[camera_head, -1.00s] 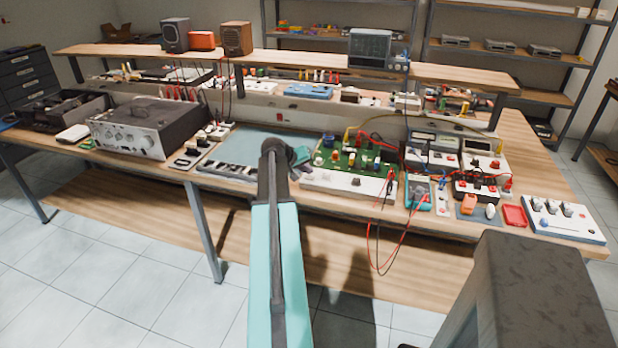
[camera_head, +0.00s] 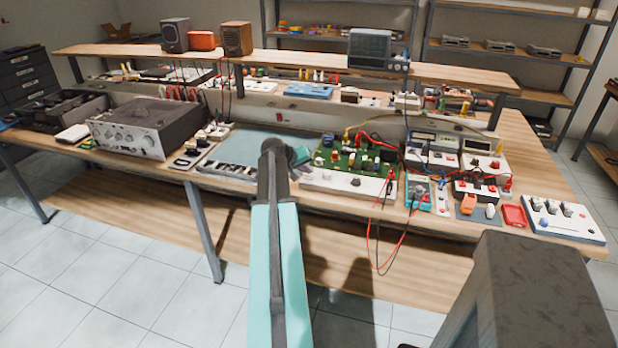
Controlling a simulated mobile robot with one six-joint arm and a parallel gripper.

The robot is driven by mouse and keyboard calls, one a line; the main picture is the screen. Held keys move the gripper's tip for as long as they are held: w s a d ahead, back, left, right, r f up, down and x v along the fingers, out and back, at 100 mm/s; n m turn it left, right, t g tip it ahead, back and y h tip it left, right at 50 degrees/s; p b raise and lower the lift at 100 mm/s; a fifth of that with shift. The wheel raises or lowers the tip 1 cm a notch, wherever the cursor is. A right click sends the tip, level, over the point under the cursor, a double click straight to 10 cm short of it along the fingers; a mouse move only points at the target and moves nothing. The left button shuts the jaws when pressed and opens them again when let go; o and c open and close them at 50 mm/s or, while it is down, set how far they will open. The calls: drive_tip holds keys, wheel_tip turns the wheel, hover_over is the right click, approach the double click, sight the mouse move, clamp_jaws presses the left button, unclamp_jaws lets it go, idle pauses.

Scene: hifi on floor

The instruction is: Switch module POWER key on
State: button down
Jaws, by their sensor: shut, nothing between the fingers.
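The POWER key's lettering is too small to read, so I cannot tell which control it is. A white-fronted module with a green circuit board (camera_head: 352,158) stands at the middle of the bench, with a dark knob and small controls on its front. A white control panel with several knobs (camera_head: 565,218) lies at the right end. A silver and black amplifier (camera_head: 130,139) stands at the left. My arm reaches up the middle of the view, its dark joint over the front of the blue-grey mat (camera_head: 245,148).
Red and black leads (camera_head: 392,245) hang over the front edge of the bench (camera_head: 455,228). Meters (camera_head: 432,150), a teal multimeter (camera_head: 418,194) and a red tray (camera_head: 513,216) crowd the right side. A raised shelf (camera_head: 290,61) runs along the back. The mat is mostly clear.

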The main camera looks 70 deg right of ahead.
drive_tip(key=shift+f, duration=0.1)
drive_tip(key=shift+f+b, duration=0.35)
drive_tip(key=shift+r, duration=0.15)
idle(0.4)
drive_tip(key=shift+r, duration=0.3)
wheel_tip(320, 180, up, 6)
drive_tip(key=p, duration=0.3)
idle(0.9)
idle(0.5)
